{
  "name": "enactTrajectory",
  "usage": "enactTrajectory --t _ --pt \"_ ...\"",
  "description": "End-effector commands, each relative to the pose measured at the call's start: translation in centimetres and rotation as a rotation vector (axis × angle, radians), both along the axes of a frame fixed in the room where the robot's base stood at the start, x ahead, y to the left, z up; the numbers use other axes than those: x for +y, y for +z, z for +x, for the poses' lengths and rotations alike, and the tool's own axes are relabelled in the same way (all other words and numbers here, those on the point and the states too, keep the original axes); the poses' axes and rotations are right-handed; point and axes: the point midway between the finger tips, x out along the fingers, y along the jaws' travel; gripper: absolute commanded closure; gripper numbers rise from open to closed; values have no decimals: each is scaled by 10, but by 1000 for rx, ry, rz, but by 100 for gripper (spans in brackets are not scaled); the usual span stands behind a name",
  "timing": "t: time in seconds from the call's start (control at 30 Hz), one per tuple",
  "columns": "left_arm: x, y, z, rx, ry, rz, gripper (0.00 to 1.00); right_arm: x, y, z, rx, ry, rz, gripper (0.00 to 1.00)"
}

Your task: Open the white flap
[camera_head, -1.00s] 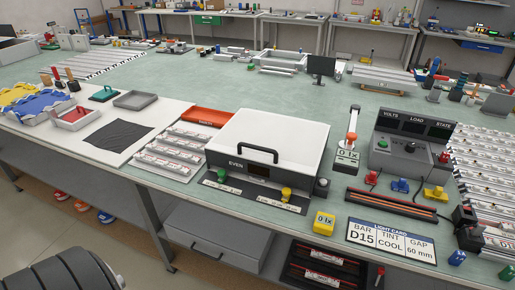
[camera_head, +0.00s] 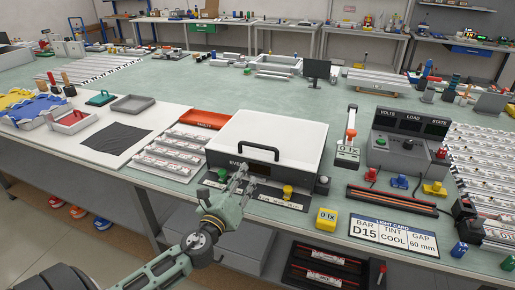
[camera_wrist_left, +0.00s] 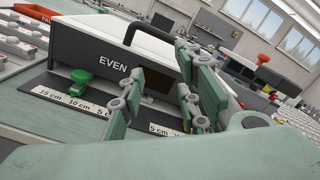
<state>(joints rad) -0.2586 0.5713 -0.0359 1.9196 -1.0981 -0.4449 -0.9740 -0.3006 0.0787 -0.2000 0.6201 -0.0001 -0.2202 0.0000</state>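The white flap (camera_head: 284,136) is the lid of a box on the green bench, lying flat and closed. A black handle (camera_head: 258,152) stands at its front edge, above the dark front panel marked EVEN. My left gripper (camera_head: 241,178) is just in front of this panel, below the handle. In the left wrist view the fingers (camera_wrist_left: 150,100) are spread apart with nothing between them, and the black handle (camera_wrist_left: 152,32) shows behind and above them. The fingers cover part of the front panel and ruler. My right gripper is not in view.
A green knob (camera_head: 222,174) and a yellow knob (camera_head: 287,191) stand on the ruler strip before the box. A yellow 0 lx block (camera_head: 326,219) is at front right. The lux meter stand (camera_head: 348,145) and control box (camera_head: 408,147) are to the right. Light bars (camera_head: 181,150) lie left.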

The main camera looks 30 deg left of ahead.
Motion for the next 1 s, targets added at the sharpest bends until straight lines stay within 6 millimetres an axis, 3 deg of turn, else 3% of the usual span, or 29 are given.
enactTrajectory --t 0.03,0.17,0.3,0.43,0.6,0.77,1.0 --pt "-1 18 12 -8 -52 196 69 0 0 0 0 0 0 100" --pt "-9 48 37 6 -187 810 69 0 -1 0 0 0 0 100" --pt "-1 52 56 76 -293 1461 69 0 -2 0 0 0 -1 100" --pt "22 47 65 158 -351 1857 69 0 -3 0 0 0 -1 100" --pt "38 44 69 215 -383 2057 69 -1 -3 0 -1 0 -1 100" --pt "37 43 79 217 -382 2066 69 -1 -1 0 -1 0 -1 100" --pt "32 37 110 216 -381 2061 69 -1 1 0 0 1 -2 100"
